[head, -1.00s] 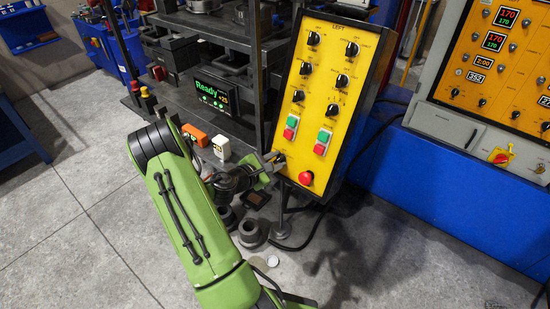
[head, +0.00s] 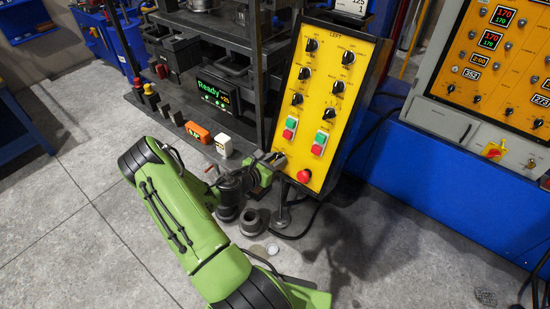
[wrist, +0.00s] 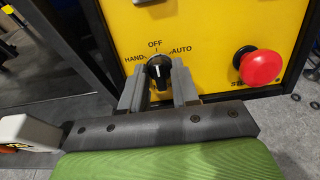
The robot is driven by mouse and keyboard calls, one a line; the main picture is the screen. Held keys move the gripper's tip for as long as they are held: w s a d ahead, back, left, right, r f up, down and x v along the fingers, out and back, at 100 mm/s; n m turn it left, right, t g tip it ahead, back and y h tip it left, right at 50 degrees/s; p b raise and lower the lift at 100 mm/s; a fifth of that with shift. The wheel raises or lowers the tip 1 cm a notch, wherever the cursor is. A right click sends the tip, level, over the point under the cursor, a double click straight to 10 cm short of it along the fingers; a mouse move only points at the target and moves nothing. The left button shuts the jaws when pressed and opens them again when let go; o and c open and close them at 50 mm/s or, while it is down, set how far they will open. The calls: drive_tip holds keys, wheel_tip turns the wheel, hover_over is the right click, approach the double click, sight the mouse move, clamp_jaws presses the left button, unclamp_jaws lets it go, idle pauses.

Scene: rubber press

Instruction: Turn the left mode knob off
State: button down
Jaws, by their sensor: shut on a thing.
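The left mode knob (wrist: 158,72) is a black rotary knob low on the yellow panel (head: 312,140) headed LEFT. In the wrist view, its surrounding labels read HAND, OFF and AUTO, with OFF at the top. The knob's white mark looks roughly upright, toward OFF, though the fingers hide part of the knob. My gripper (wrist: 159,82) is shut on the knob, one grey finger on each side. In the head view, my gripper (head: 277,160) is at the panel's lower left, and the knob is hidden there.
A red mushroom button (wrist: 259,66) is just right of my gripper on the panel. Green and red push buttons (head: 318,142) and several black knobs sit higher up. An orange block (head: 197,132) and a white block (head: 224,145) are left of my gripper. Open floor lies at left.

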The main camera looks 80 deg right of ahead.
idle(0.3)
drive_tip(key=c, duration=1.2)
unclamp_jaws()
drive_tip(key=shift+a, duration=0.1)
drive_tip(key=v, duration=1.5)
drive_tip(key=shift+w+a+r, duration=0.1)
drive_tip(key=shift+w+a, duration=0.1)
drive_tip(key=shift+a, duration=0.05)
